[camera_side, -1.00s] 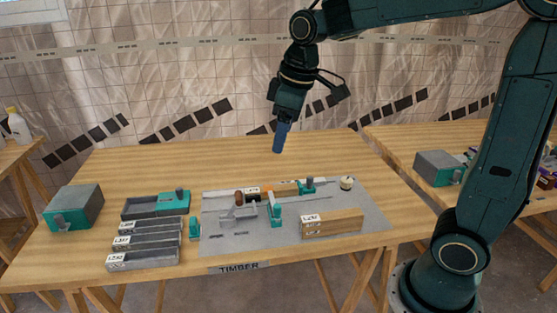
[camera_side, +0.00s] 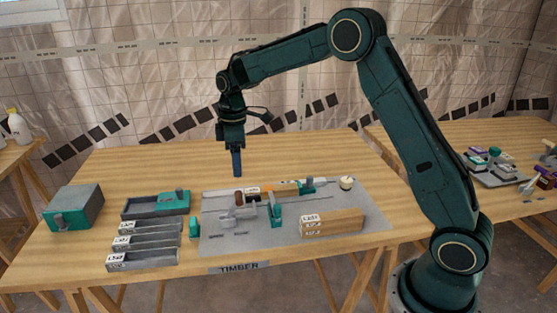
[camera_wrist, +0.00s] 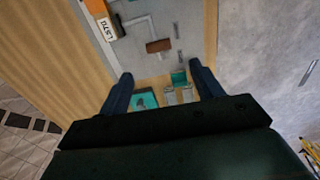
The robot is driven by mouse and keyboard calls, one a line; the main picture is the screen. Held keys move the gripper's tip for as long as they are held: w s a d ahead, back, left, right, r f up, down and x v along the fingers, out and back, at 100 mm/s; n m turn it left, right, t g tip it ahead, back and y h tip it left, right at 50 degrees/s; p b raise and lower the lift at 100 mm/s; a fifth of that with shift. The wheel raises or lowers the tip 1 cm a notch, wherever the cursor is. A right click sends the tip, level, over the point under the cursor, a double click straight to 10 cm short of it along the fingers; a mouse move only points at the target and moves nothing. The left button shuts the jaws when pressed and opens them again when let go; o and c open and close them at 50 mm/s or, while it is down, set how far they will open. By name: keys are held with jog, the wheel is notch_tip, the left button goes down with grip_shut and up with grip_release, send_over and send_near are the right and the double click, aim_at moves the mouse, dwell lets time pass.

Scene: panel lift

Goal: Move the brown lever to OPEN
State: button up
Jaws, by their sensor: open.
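The brown lever (camera_side: 239,198) stands on the grey panel (camera_side: 350,198) on the table, left of the panel's middle. In the wrist view the brown lever (camera_wrist: 158,46) lies beyond my fingertips, near the middle. My gripper (camera_side: 237,176) points down above the lever, with a gap between them. In the wrist view my gripper (camera_wrist: 161,72) has its two blue fingers spread apart with nothing held. Small dark markings (camera_side: 228,235) are on the panel in front of the lever, too small to read.
A teal clamp-like part (camera_side: 275,210) stands right of the lever. A labelled wooden block (camera_side: 333,223) and a pale knob (camera_side: 346,183) are further right. Grey trays (camera_side: 145,240) and a grey-teal box (camera_side: 73,208) stand left. The table behind the panel is clear.

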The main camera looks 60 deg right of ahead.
aim_at(238, 195)
jog(key=shift+w+d+f, duration=0.1)
jog(key=shift+w+f, duration=0.15)
jog(key=shift+f, duration=0.1)
jog(key=shift+f, duration=0.15)
notch_tip(238, 195, down, 14)
jog(key=shift+r, duration=0.25)
dwell(0.4)
jog(key=c, duration=1.4)
